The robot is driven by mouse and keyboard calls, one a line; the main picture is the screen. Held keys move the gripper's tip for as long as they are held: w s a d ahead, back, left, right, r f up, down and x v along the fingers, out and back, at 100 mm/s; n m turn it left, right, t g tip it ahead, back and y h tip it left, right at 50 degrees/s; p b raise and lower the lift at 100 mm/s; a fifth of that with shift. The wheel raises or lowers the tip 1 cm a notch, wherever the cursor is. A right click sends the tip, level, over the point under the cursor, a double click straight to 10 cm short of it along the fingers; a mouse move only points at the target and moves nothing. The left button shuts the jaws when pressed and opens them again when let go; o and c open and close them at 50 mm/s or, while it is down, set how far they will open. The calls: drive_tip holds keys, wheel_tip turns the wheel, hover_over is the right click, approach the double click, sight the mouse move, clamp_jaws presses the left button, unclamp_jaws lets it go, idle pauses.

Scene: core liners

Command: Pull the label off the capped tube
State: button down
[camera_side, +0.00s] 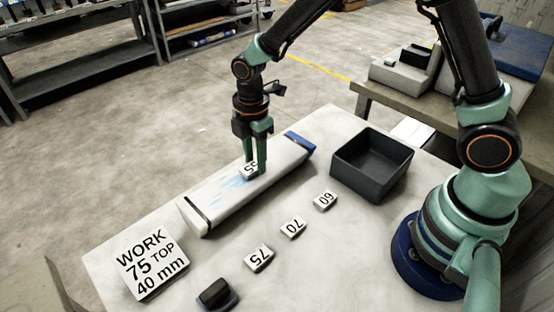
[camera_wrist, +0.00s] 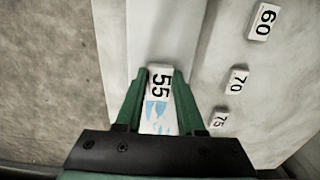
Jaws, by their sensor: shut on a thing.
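The capped tube (camera_side: 213,203) is a long pale liner lying on the table, with a blue cap (camera_side: 300,144) at its far right end and a dark band (camera_side: 194,216) near its near left end. It also shows in the wrist view (camera_wrist: 160,30). The label marked 55 (camera_wrist: 159,84) is a small white block over the middle of the tube. My gripper (camera_side: 252,170) points down and is shut on the label, one green finger on each side. Light blue smears show on the tube beside it. I cannot tell whether the label still touches the tube.
White blocks marked 60 (camera_side: 325,200), 70 (camera_side: 293,227) and 75 (camera_side: 259,257) lie in a row right of the tube. An empty dark tray (camera_side: 345,180) stands behind them. A sign (camera_side: 150,264) reads WORK 75 TOP 40 mm. A small black object (camera_side: 217,293) lies at the front.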

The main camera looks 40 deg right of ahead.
sight(255, 164)
drive_tip(key=shift+r, duration=0.25)
drive_tip(key=shift+r, duration=0.35)
drive_tip(key=shift+r, duration=0.35)
drive_tip(key=shift+r, duration=0.3)
drive_tip(key=shift+r, duration=0.35)
drive_tip(key=shift+r, duration=0.35)
drive_tip(key=shift+r, duration=0.35)
drive_tip(key=shift+r, duration=0.3)
drive_tip(key=shift+r, duration=0.35)
